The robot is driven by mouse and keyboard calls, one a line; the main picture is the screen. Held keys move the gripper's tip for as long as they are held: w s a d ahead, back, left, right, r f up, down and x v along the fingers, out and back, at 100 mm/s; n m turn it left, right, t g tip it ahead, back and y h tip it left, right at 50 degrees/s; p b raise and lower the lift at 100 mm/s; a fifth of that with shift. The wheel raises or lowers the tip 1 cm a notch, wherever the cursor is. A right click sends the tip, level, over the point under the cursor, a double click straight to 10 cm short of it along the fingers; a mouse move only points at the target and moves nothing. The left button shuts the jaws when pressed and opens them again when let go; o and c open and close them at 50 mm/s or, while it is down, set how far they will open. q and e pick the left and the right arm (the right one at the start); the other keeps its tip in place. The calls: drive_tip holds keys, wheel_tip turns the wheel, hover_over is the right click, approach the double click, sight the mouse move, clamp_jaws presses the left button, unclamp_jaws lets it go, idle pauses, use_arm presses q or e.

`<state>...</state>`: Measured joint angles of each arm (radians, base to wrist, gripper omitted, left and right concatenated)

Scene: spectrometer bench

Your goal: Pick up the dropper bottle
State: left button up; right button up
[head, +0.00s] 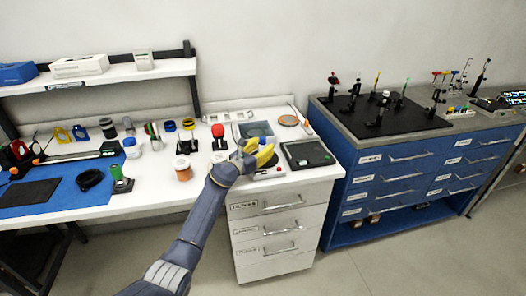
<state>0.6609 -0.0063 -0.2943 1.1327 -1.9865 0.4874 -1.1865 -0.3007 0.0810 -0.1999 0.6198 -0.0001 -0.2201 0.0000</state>
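My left gripper (262,156), with yellow fingers, is above the white bench top near its right end. I cannot tell whether its fingers are open or shut, or whether they hold anything. No item is clearly recognisable as the dropper bottle. A white bottle with a blue cap (131,149) stands further left. My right gripper is not in view.
A grey bin (255,131) is behind the gripper, and a dark flat device (307,154) lies to its right. A red-topped item (218,137) stands left of it. A shelf (120,75) overhangs the bench's back left. Blue drawers (420,175) stand right.

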use_arm(q)
clamp_jaws()
drive_tip(key=shift+r, duration=0.1)
idle(0.3)
